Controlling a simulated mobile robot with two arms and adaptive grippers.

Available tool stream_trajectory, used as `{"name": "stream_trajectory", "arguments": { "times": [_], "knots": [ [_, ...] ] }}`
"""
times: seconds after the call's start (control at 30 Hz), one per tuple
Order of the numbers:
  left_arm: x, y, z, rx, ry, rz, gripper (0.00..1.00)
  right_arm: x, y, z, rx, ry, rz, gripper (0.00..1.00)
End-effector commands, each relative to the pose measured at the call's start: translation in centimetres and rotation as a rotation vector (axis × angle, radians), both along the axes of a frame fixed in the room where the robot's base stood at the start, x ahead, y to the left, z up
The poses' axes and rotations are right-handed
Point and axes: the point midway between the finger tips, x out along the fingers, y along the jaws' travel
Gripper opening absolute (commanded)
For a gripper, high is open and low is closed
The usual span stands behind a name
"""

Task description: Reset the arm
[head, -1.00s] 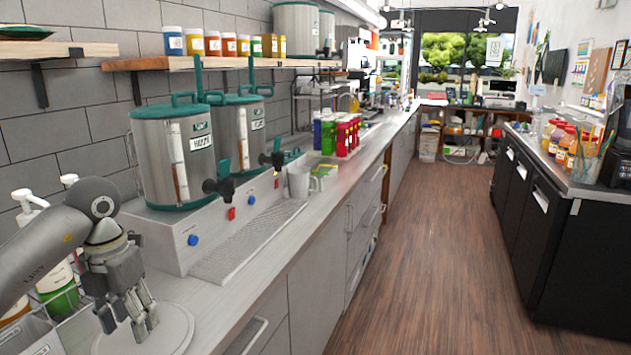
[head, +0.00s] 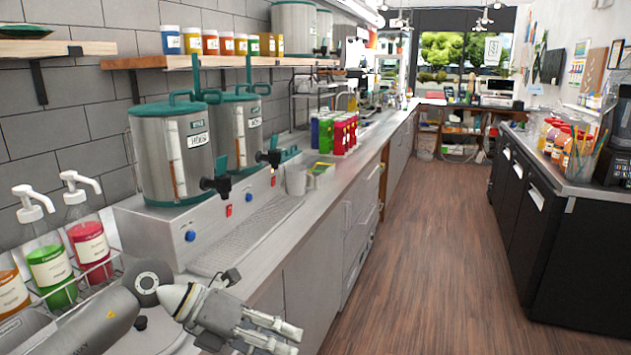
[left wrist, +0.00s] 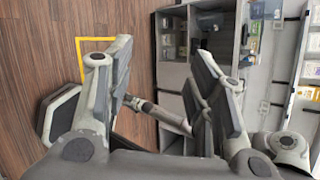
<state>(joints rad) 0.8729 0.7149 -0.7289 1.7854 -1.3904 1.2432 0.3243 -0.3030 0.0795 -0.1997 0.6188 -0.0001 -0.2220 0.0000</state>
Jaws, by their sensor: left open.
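My left gripper (head: 270,335) is at the lower left of the head view. Its fingers point right, out past the counter's front edge and over the floor. In the left wrist view its two fingers (left wrist: 165,95) stand wide apart, with nothing held between them. Behind them that view shows wooden floor, a cabinet front and grey links of my own arm. My right gripper is in neither view.
Steel drink urns (head: 172,150) stand on a white base on the counter (head: 215,262). Pump bottles (head: 88,240) stand in a wire rack at the left, close to my arm. A pale cup (head: 297,180) is near the taps. The floor aisle (head: 430,270) is clear.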

Motion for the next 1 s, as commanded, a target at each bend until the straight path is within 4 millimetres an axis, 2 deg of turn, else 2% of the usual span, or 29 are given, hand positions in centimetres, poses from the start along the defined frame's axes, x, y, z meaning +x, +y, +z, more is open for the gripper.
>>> {"name": "stream_trajectory", "arguments": {
  "times": [0.03,0.1,0.23,0.33,0.4,0.53,0.67,0.77,0.87,0.97,1.0],
  "knots": [
    [-1.0,-2.5,0.9,-0.137,0.015,0.003,0.49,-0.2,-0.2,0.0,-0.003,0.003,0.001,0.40],
    [-1.6,-5.0,3.0,-0.325,0.033,0.034,0.49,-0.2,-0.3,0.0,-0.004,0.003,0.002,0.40],
    [-2.0,-7.2,7.1,-0.659,0.095,0.142,0.49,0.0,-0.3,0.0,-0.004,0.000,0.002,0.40],
    [-1.3,-6.9,9.8,-0.895,0.165,0.273,0.49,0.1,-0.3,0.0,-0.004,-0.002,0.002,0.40],
    [-0.4,-5.7,11.0,-1.043,0.223,0.384,0.49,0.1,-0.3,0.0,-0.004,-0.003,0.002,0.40],
    [1.7,-2.1,11.2,-1.278,0.351,0.636,0.49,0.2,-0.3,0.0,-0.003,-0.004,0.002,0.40],
    [3.4,2.6,8.4,-1.449,0.501,0.938,0.49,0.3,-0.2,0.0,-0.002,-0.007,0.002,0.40],
    [3.8,6.3,4.3,-1.528,0.631,1.201,0.49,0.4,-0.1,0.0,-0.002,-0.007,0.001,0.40],
    [2.9,9.6,-1.1,-1.553,0.772,1.478,0.49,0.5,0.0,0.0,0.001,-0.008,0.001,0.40],
    [0.4,12.2,-7.1,-1.517,0.925,1.766,0.49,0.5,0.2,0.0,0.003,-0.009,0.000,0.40],
    [-1.1,13.0,-9.5,-1.486,0.983,1.880,0.49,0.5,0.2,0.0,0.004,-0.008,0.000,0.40]
  ]
}}
